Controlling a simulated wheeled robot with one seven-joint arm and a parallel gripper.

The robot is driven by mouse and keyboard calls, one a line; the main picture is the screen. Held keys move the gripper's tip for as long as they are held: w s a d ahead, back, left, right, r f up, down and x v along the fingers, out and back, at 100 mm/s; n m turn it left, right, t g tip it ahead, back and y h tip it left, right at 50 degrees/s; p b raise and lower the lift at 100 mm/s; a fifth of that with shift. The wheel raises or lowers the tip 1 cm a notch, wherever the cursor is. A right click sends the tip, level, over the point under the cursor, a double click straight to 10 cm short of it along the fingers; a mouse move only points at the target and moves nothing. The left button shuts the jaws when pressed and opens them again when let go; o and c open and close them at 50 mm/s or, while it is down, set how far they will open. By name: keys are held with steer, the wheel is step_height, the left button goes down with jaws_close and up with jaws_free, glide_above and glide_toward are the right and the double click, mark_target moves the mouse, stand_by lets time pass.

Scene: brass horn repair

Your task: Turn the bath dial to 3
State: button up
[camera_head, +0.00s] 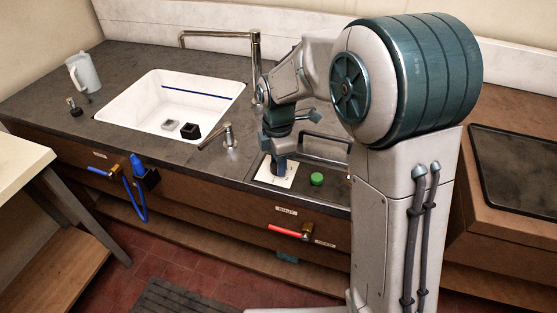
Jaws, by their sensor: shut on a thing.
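My gripper (279,170) points down at a white square plate (266,178) on the counter right of the sink. It is shut on the bath dial there. The fingers hide the dial, so its pointer and the number it stands at cannot be read. A round green button (316,179) sits just right of the white plate, apart from my gripper.
Behind the plate is a dark lid with a black bar handle (325,138). A sink (170,95) with a tall tap (255,60) lies to the left. A red-handled valve (288,231) and a blue-handled valve (100,172) are on the front panel. A jug (84,73) stands far left.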

steer(key=m, duration=0.4)
steer(key=shift+m, duration=0.3)
steer(key=m, duration=0.3)
steer(key=shift+m, duration=0.4)
steer(key=m, duration=0.4)
steer(key=shift+b, duration=0.3)
steer(key=m, duration=0.4)
steer(key=shift+s, duration=0.1)
steer(key=m, duration=0.4)
steer(key=shift+a+m, duration=0.1)
steer(key=shift+m, duration=0.2)
steer(key=m, duration=0.3)
steer(key=shift+m, duration=0.3)
steer(key=m, duration=0.4)
steer(key=shift+r, duration=0.1)
steer(key=shift+a+m+p, duration=0.1)
steer(key=shift+m+p, duration=0.2)
steer(key=shift+m, duration=1.5)
